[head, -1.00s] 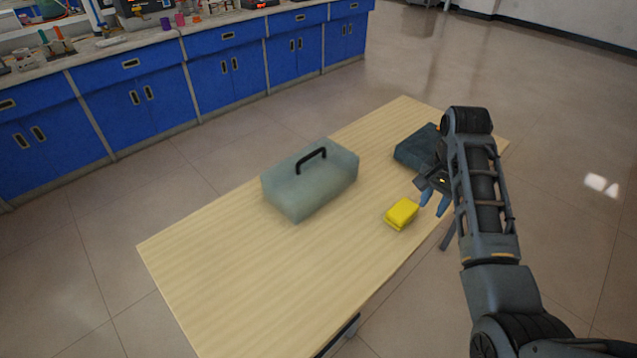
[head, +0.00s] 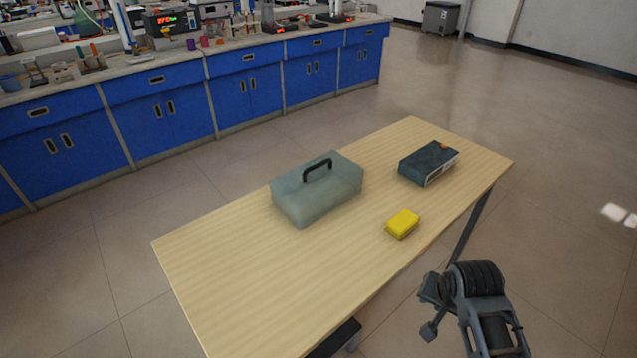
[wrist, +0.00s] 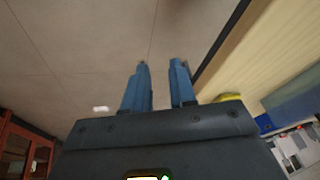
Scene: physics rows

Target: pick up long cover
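The long cover (head: 317,190) is a translucent grey-green box shape with a black arched handle (head: 317,169) on top. It sits on the wooden table, left of the yellow block. My gripper (head: 430,329) is low in the head view, off the table's near right side and well apart from the cover. In the wrist view my gripper's two blue fingers (wrist: 160,64) stand apart with only floor showing between them.
The wooden table (head: 240,270) also bears a yellow block (head: 402,223) and a dark box (head: 428,163) with an orange spot. The table's left part is bare. Blue lab cabinets (head: 180,107) with a cluttered counter stand behind. Open floor lies right of the table.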

